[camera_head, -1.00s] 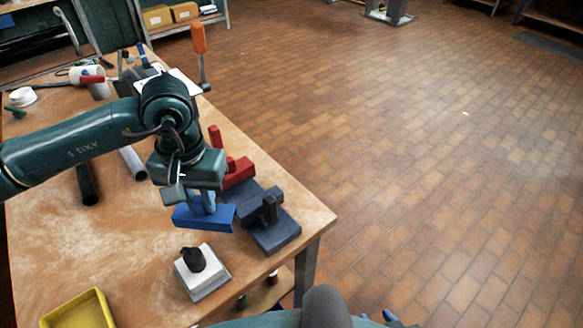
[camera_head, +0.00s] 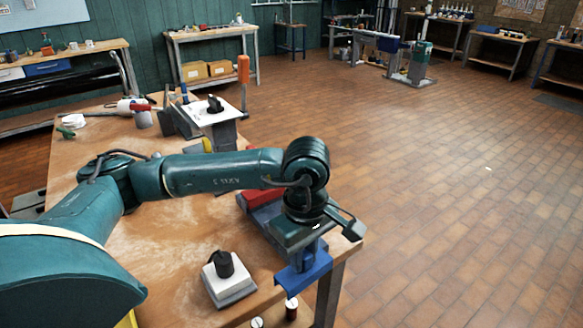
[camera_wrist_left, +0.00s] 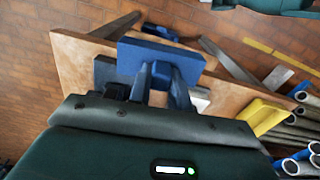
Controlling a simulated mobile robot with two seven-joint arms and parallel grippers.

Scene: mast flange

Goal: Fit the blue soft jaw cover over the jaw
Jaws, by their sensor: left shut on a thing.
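My left gripper (camera_head: 304,256) is shut on the blue soft jaw cover (camera_head: 306,275), at the table's near right corner in the head view. The cover also shows in the left wrist view (camera_wrist_left: 152,58), with the gripper's fingers (camera_wrist_left: 163,85) against it. The dark grey-blue vise (camera_head: 262,212) is mostly hidden behind my gripper and wrist in the head view. I cannot see its jaw clearly, nor tell whether the cover touches it. My right gripper is not in view.
A white block with a black knob (camera_head: 226,278) stands just left of the cover. A red part (camera_head: 252,195) lies behind the vise. The wooden table (camera_head: 180,262) has bare room left of the block. Yellow tray (camera_wrist_left: 262,115) shows in the wrist view.

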